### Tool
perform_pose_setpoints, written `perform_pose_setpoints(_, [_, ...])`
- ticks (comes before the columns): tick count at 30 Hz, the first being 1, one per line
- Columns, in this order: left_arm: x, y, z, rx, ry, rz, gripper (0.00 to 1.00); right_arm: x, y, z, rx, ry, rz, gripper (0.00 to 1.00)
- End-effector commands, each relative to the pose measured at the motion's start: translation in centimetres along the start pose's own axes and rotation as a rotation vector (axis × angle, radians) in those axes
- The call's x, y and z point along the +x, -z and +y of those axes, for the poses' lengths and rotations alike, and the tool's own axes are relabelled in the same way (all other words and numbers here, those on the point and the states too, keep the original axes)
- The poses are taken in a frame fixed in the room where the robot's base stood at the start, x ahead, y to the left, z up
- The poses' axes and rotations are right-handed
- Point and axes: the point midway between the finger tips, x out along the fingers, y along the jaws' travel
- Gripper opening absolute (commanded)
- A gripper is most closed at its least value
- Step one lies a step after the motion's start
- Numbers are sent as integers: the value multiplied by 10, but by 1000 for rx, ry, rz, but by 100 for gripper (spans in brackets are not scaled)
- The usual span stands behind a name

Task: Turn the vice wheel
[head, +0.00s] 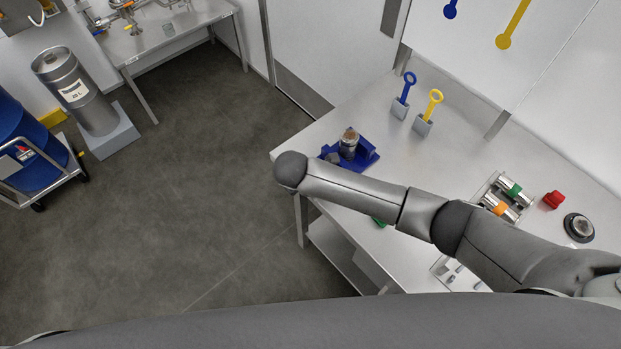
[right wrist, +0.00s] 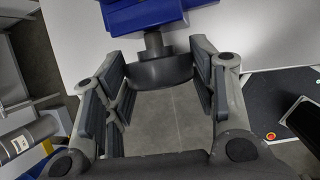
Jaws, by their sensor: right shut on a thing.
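The blue vice (head: 370,157) stands at the near left corner of the workbench in the head view, with a brown-topped metal part (head: 349,141) upright in it. In the right wrist view the vice (right wrist: 145,15) shows at the top, with a short dark shaft leading to the dark round vice wheel (right wrist: 160,73). My right gripper (right wrist: 160,62) has its fingers on both sides of the wheel and is shut on it. In the head view my right arm covers this gripper and the wheel's side of the vice. My left gripper is not in view.
A blue ring tool (head: 406,88) and a yellow ring tool (head: 431,105) stand in holders behind the vice. A rack with metal cylinders (head: 503,197), a red block (head: 553,200) and a round dark device (head: 578,228) lie to the right. Open floor lies left of the bench.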

Motion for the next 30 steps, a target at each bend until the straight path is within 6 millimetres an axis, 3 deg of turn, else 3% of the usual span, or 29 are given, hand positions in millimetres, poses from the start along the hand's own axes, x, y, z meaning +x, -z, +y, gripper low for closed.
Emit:
perform_pose_setpoints(5, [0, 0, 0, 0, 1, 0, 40, 0, 0, 0, -1, 0, 1, 29])
perform_pose_setpoints(6, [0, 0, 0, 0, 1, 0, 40, 0, 1, 0, -1, 0, 1, 58])
perform_pose_setpoints(10, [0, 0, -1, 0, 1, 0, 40, 0, 0, 0, -1, 1, 1, 74])
perform_pose_setpoints(22, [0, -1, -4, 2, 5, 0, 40, -4, 0, 0, -1, 1, 1, 74])
perform_pose_setpoints(30, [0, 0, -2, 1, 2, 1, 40, -41, 1, 2, -2, -3, 2, 74])
